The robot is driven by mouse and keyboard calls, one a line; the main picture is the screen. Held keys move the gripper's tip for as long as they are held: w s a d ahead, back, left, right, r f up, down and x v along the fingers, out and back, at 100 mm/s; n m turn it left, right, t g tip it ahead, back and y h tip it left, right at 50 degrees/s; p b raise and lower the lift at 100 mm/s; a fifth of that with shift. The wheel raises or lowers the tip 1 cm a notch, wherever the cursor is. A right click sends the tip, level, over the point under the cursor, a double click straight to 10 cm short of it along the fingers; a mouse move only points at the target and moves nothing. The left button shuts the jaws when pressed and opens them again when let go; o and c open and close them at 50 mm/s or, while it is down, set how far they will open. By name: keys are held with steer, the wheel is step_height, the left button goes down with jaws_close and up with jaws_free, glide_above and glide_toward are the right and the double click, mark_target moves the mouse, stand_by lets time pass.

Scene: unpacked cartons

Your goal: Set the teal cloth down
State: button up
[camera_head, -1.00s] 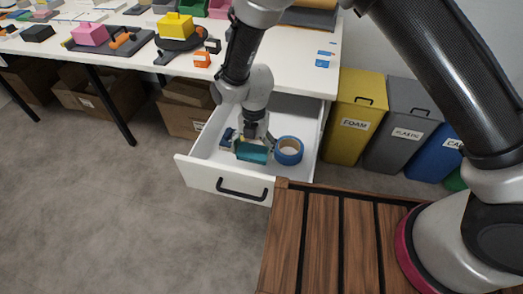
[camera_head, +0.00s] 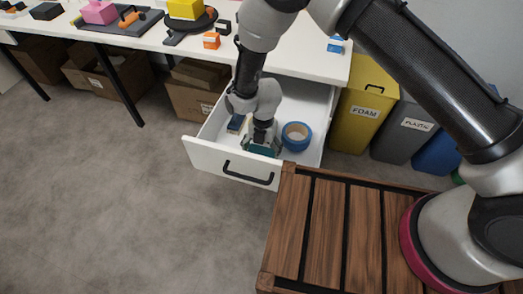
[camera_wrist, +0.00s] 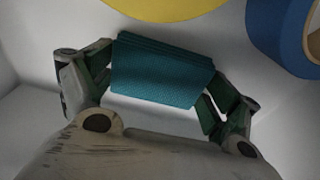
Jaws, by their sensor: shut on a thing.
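The teal cloth (camera_wrist: 162,72) is a folded, ribbed bundle. It is gripped across its width between the fingers of my gripper (camera_wrist: 158,82) in the wrist view. In the head view my gripper (camera_head: 262,143) points down into the open white drawer (camera_head: 207,155), with the teal cloth (camera_head: 261,151) at its tip near the drawer's front wall. The gripper hides part of the cloth there. I cannot tell whether the cloth touches the drawer floor.
A blue tape roll (camera_head: 296,136) lies right of the cloth. The wrist view shows part of a yellow round thing (camera_wrist: 166,9). The white worktable (camera_head: 315,66) is behind; a yellow bin (camera_head: 358,115) stands right of the drawer.

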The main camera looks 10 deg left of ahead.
steer(key=o, duration=0.8)
steer(key=shift+c, duration=0.2)
step_height(320, 180, up, 12)
steer(key=w, duration=0.1)
step_height(320, 180, up, 12)
steer(key=m+y, duration=0.1)
steer(key=m, duration=0.5)
glide_above(263, 149)
steer(key=w+d, duration=0.6)
steer(key=d, duration=0.1)
steer(key=w+d+r+m+t, duration=0.2)
steer(key=d+r+m, duration=0.7)
steer(key=d+r, duration=0.65)
steer(key=s+d+r+m+t, duration=0.1)
steer(key=s+d+r+m, duration=0.3)
steer(key=d, duration=0.4)
steer(key=s+d+r+m+t, duration=0.1)
steer(key=s+d+r+m, duration=0.2)
steer(key=d+r+m, duration=0.4)
steer(key=s+d+m+t+h, duration=0.1)
steer(key=s+d+m, duration=0.8)
steer(key=s+d, duration=0.2)
steer(key=shift+s+t, duration=0.3)
steer(key=shift+s, duration=0.2)
